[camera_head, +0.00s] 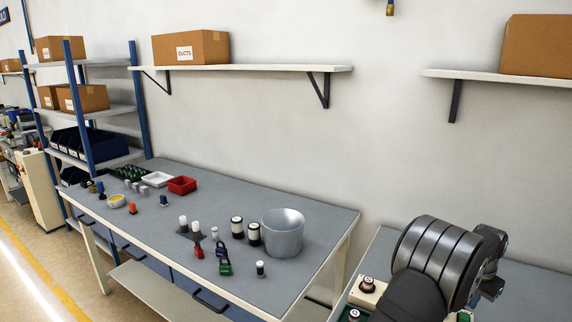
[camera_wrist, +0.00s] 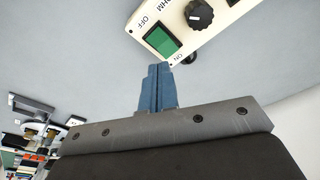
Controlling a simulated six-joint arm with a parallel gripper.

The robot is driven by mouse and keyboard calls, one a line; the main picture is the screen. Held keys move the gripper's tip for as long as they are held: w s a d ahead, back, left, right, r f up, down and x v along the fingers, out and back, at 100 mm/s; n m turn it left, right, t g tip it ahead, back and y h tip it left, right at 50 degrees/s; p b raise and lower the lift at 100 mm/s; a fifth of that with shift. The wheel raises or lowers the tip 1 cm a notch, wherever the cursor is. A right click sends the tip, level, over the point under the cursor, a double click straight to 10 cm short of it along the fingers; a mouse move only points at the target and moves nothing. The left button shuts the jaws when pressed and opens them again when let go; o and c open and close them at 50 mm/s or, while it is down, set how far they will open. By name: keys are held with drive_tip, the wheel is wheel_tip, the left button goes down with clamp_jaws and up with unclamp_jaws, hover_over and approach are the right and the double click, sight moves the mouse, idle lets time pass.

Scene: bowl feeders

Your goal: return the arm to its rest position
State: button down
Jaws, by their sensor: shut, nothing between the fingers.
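My gripper (camera_wrist: 158,68) shows in the wrist view with its two blue fingers together and nothing between them. The fingertips point at a grey surface (camera_wrist: 80,60), close in the picture to the lower edge of a cream control box. I cannot tell the gap to either. In the head view, dark parts of my arm fill the lower right; I cannot make out the fingers there.
The control box (camera_wrist: 170,38) has a green switch and a black knob. On the left bench (camera_head: 320,222) stand a metal bowl (camera_head: 283,236), padlocks (camera_head: 223,259), a red tray (camera_head: 182,185) and several small parts. Wall shelves (camera_head: 240,69) hang above.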

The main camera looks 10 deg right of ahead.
wheel_tip(320, 180, down, 5)
drive_tip(key=shift+f, duration=0.3)
wheel_tip(320, 180, up, 8)
drive_tip(key=s+a+f+m, duration=0.1)
drive_tip(key=s+a, duration=0.2)
drive_tip(key=s, duration=0.5)
drive_tip(key=s+a+m+y, duration=0.1)
drive_tip(key=s+a, duration=0.3)
drive_tip(key=s, duration=0.5)
drive_tip(key=shift+s+a+f+m+y, duration=0.3)
drive_tip(key=shift+f+m, duration=0.05)
drive_tip(key=shift+m, duration=0.05)
drive_tip(key=n+h, duration=0.2)
drive_tip(key=n, duration=0.1)
approach(465, 321)
drive_tip(key=shift+d+r, duration=0.1)
drive_tip(key=shift+d, duration=0.4)
drive_tip(key=shift+f, duration=0.4)
